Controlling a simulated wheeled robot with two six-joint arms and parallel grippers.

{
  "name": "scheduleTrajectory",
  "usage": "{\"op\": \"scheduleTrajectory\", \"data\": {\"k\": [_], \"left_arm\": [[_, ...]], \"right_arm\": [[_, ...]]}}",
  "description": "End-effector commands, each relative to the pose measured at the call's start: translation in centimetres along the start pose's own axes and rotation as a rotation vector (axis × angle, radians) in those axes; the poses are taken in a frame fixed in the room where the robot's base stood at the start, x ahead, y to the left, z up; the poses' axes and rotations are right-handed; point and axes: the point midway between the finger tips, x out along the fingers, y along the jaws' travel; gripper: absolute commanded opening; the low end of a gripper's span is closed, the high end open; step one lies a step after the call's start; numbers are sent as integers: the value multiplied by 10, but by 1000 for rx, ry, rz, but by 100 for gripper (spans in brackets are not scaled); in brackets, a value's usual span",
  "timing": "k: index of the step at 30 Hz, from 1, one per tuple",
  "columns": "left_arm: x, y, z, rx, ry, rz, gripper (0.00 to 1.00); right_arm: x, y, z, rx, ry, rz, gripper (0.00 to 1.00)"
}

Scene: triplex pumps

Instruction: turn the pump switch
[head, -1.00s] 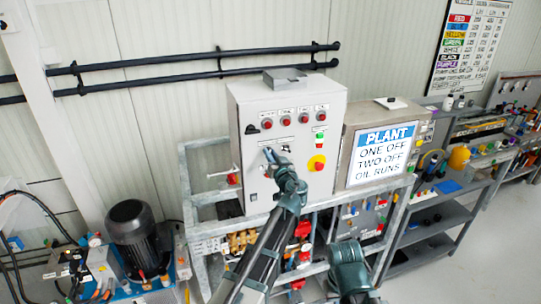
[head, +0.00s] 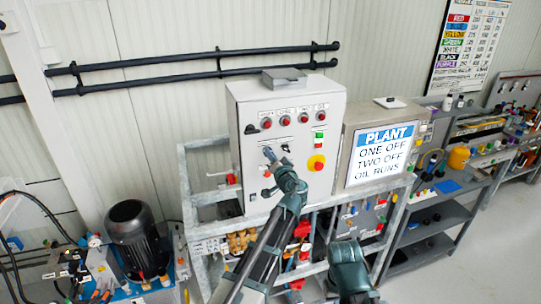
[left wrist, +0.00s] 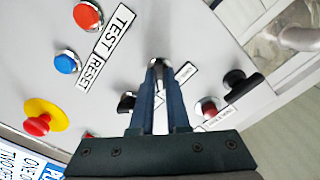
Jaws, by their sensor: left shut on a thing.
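The pale grey control box (head: 285,105) stands on a metal frame in the middle of the head view. My left gripper (head: 268,153) is at its front, below the row of red buttons. In the left wrist view the two dark fingers (left wrist: 157,75) are close together on a small switch with a silvery collar (left wrist: 157,62); the fingers hide most of it. A label lies beside it, its text too small to read. Two black knobs, one left (left wrist: 126,101) and one right (left wrist: 241,84), are apart from the fingers. My right gripper is out of view; only part of that arm shows.
The panel also carries a yellow and red stop button (head: 316,162), a blue button (left wrist: 66,62) and a red button (left wrist: 88,15). A PLANT sign (head: 380,155) is right of the box. A black motor (head: 135,230) stands at left. Free floor is at right.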

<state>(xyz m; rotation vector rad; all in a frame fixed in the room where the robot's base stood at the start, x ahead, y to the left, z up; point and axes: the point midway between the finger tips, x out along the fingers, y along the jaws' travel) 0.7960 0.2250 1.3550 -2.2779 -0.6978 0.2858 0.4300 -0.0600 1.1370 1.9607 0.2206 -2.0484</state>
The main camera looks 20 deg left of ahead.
Motion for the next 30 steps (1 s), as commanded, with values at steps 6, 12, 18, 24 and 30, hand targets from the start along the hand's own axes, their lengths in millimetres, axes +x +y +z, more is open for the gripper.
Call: {"op": "scheduleTrajectory", "data": {"k": [6, 12, 18, 24, 30], "left_arm": [[0, 0, 0, 9, 0, 1, 0], [0, 0, 0, 8, 0, 1, 0], [0, 0, 0, 8, 0, 1, 44], [0, 0, 0, 8, 0, 1, 44], [-10, 0, 0, 8, 1, 1, 44]], "right_arm": [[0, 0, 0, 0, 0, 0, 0], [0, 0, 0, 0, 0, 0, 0], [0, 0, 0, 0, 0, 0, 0], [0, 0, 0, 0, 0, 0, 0], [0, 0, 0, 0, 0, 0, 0]]}}
